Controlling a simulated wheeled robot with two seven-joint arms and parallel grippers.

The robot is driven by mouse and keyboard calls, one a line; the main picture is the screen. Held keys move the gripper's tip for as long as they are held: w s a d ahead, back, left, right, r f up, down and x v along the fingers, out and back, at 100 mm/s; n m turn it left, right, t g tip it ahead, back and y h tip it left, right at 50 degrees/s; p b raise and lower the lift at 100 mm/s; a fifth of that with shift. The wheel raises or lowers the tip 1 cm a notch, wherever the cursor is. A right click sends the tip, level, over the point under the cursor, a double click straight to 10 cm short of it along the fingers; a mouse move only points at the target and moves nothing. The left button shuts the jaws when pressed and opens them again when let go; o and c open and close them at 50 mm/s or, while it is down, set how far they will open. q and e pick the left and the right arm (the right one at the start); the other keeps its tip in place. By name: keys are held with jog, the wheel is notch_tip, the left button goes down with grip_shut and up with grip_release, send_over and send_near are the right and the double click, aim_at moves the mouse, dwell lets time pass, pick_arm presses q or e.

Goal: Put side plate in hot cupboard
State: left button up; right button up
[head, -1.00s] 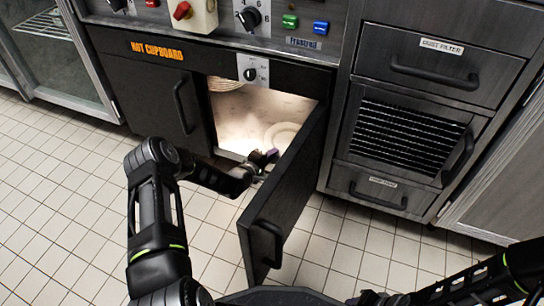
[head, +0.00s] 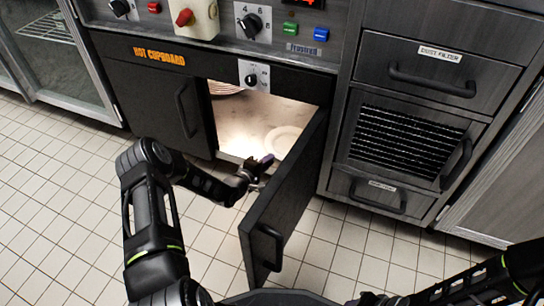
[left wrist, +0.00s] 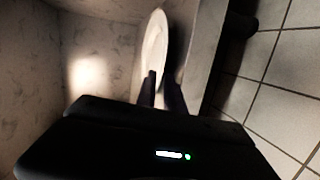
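The plate also shows in the left wrist view (left wrist: 154,42), beyond my fingers.
More plates (head: 224,88) sit deeper in the cupboard at the left, partly hidden. The open door stands out into the room, close to my left gripper. A dust filter drawer (head: 430,72) and a vent are to the right. The tiled floor in front is clear.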

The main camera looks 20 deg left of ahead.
pick_arm(q)
jog(key=p+v, duration=0.3)
jog(key=v, duration=0.6)
